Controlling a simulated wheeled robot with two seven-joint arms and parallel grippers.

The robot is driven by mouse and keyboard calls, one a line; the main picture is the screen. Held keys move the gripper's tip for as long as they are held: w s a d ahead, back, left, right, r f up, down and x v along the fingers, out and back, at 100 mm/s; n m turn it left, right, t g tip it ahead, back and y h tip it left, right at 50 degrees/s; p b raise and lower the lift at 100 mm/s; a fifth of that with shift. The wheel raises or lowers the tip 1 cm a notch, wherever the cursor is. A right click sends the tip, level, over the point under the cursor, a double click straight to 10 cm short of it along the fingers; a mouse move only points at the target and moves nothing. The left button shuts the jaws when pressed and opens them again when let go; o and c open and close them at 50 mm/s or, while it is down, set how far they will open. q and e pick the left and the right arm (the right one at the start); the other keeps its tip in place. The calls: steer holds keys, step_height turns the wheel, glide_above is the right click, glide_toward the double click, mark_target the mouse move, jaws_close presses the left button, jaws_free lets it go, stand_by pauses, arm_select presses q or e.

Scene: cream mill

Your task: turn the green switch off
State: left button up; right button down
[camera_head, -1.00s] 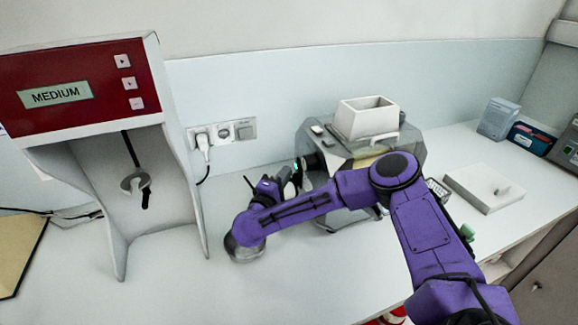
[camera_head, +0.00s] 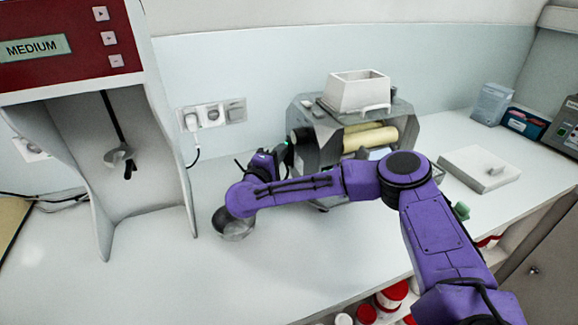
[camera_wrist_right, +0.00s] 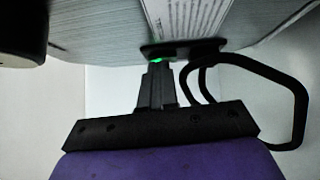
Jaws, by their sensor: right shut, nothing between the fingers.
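The grey cream mill (camera_head: 306,152) stands on the counter with a white hopper (camera_head: 358,92) and pale rollers (camera_head: 370,138). The green switch (camera_head: 289,147) shows as a small green glow on the mill's left side. My right gripper (camera_head: 281,160) is shut and empty beside the mill's left side. In the right wrist view its fingertips (camera_wrist_right: 158,66) are right at the green spot, partly covering it; I cannot tell if they touch. My left gripper is out of view.
A red-topped mixer (camera_head: 70,75) reading MEDIUM stands at the left. A wall socket (camera_head: 212,115) is behind. A black bent handle or cable (camera_wrist_right: 300,100) loops right of the fingers. A white flat box (camera_head: 478,170) and small boxes (camera_head: 492,103) are at right.

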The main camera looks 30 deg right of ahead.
steer(key=w+a+r+b+v, duration=0.1)
steer(key=w+b+v, duration=0.1)
steer(key=b+v, duration=0.6)
steer(key=v, duration=0.5)
steer(key=shift+a+f, duration=0.15)
steer(key=shift+f, duration=0.25)
